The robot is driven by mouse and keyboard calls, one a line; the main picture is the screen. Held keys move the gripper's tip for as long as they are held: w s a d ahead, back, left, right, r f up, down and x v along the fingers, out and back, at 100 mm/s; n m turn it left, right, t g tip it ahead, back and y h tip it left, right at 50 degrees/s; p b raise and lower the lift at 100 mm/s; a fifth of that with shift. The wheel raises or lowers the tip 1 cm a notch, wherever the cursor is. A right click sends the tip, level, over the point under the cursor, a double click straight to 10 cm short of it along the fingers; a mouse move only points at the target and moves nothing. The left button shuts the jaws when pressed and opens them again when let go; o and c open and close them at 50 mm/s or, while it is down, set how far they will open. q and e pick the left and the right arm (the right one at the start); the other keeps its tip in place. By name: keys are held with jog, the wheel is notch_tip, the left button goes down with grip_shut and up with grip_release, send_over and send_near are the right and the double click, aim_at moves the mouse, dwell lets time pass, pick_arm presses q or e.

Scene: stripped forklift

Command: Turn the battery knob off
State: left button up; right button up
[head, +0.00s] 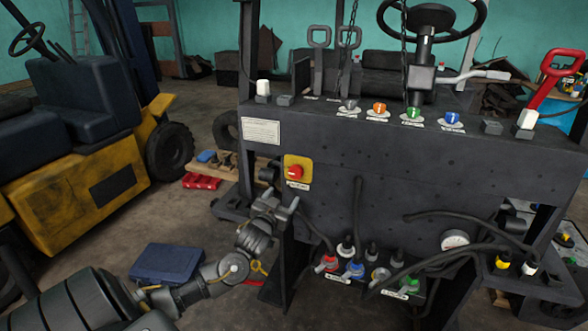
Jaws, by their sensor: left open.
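A red knob (295,172) sits on a yellow plate (304,160) at the left part of the forklift's dark front panel (380,170). It matches the battery knob, but the small label under it is too small to read. My left gripper (283,204) is open, just below and slightly left of the knob, close to the panel's left edge. It appears apart from the knob, and nothing shows between its fingers. The knob's face is uncovered. My right gripper is out of view.
Red (326,263), blue (355,270) and green (409,284) valve handles sit low under the panel among black hoses. Coloured levers and a steering wheel (430,15) stand above. A yellow forklift (100,190) and a dark blue case (167,263) are at left.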

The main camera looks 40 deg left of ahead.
aim_at(295, 174)
pick_arm(q)
jog(key=w+a+p, duration=0.1)
jog(key=w, duration=0.2)
jog(key=w+a+r+p, duration=0.1)
jog(key=w, duration=0.2)
jog(key=w+a+r+p, duration=0.1)
jog(key=w, duration=0.2)
jog(key=shift+w+r, duration=0.15)
jog(key=shift+w+a, duration=0.2)
jog(key=shift+w, duration=0.3)
jog(key=c, duration=1)
